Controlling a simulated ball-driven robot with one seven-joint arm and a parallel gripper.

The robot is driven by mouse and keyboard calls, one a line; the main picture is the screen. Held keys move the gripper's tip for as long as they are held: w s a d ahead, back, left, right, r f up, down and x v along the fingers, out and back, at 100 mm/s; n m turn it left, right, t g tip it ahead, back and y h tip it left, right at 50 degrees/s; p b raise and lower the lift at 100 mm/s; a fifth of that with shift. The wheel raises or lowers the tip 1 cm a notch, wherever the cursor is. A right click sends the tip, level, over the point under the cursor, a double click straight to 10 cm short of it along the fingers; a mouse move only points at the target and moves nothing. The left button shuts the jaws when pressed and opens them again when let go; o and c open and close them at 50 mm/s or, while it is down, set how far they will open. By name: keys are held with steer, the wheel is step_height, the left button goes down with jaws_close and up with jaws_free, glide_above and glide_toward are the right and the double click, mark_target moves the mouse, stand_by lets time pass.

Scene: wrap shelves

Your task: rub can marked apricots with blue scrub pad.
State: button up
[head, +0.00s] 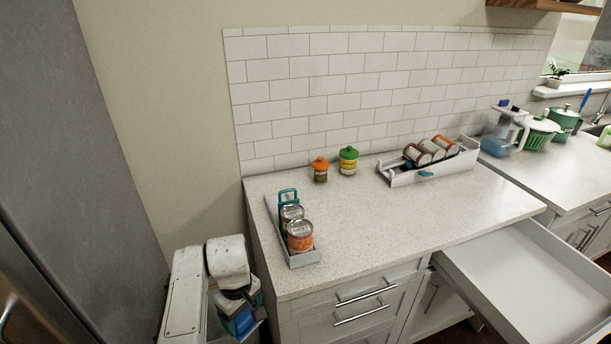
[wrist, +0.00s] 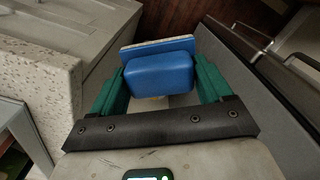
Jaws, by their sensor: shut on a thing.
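My gripper (wrist: 157,75) is shut on a blue scrub pad (wrist: 158,71), which sits between the green fingers in the wrist view. In the head view the pad (head: 241,319) hangs at the lower left, partly hidden by my arm, beside the counter's left end and apart from the cans. An orange-labelled can (head: 300,236) stands upright in a shallow grey tray (head: 305,259) on the counter. Another can (head: 291,213) stands behind it, partly hidden. The labels are too small to read, so I cannot tell which can is marked apricots.
A blue-handled item (head: 288,195) is at the tray's back end. Jars with orange (head: 320,170) and green (head: 348,161) lids stand by the wall. A white crate (head: 404,180) holds several lying cans. The middle counter is clear. An open drawer (head: 530,275) juts out at right.

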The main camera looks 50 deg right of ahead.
steer(key=r+p, duration=0.1)
steer(key=d+r, duration=0.1)
steer(key=r, duration=0.1)
steer(key=shift+w+r+p, duration=0.1)
steer(key=shift+r+p, duration=0.05)
steer(key=shift+p, duration=0.25)
steer(key=shift+w+d, duration=0.1)
steer(key=shift+d, duration=0.05)
